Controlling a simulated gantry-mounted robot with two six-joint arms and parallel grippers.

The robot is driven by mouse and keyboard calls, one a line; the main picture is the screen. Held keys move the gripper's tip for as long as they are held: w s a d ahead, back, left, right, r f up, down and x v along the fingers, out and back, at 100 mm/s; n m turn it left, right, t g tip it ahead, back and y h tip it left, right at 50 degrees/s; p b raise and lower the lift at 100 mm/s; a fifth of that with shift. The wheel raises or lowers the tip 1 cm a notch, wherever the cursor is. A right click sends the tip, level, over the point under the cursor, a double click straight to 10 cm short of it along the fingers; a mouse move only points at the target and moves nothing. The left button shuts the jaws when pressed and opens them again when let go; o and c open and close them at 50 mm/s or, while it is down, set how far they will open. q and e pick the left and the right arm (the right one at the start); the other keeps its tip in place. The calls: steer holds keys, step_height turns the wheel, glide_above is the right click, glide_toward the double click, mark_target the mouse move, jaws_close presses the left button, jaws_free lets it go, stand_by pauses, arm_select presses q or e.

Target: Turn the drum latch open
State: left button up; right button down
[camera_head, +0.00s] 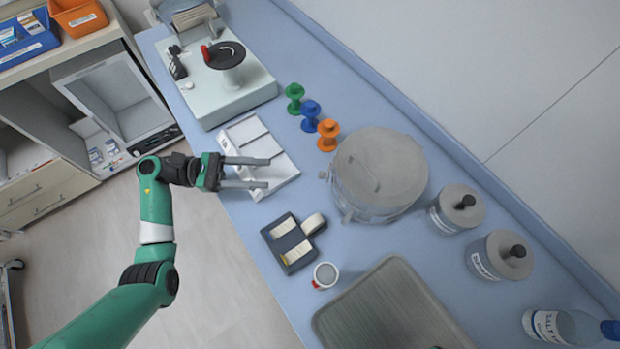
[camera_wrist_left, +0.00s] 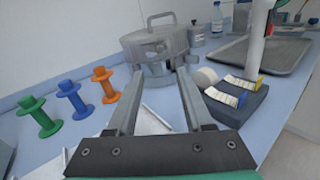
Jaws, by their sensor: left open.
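The drum (camera_head: 378,168) is a round grey metal canister with a lid and a lid handle, standing on the blue counter. In the left wrist view the drum (camera_wrist_left: 140,48) stands beyond my fingertips. Fittings show on its side facing me, but the latch is too small to make out clearly, so I cannot tell its position. My left gripper (camera_head: 267,173) is open and empty, above the white tray-like holder and left of the drum, apart from it. Its two fingers (camera_wrist_left: 158,75) point toward the drum in the left wrist view. My right gripper is not in view.
Green, blue and orange spools (camera_head: 328,135) stand behind left of the drum. A dark block with labels (camera_head: 288,243), a small cup (camera_head: 326,275) and a grey tray (camera_head: 390,310) lie nearer. Lidded jars (camera_head: 457,209) stand right. A white device (camera_head: 225,95) stands at far left.

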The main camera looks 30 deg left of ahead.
arm_select(q)
steer(key=x, duration=1.1)
steer(key=shift+w+d, duration=0.15)
steer(key=shift+d, duration=0.15)
jaws_close()
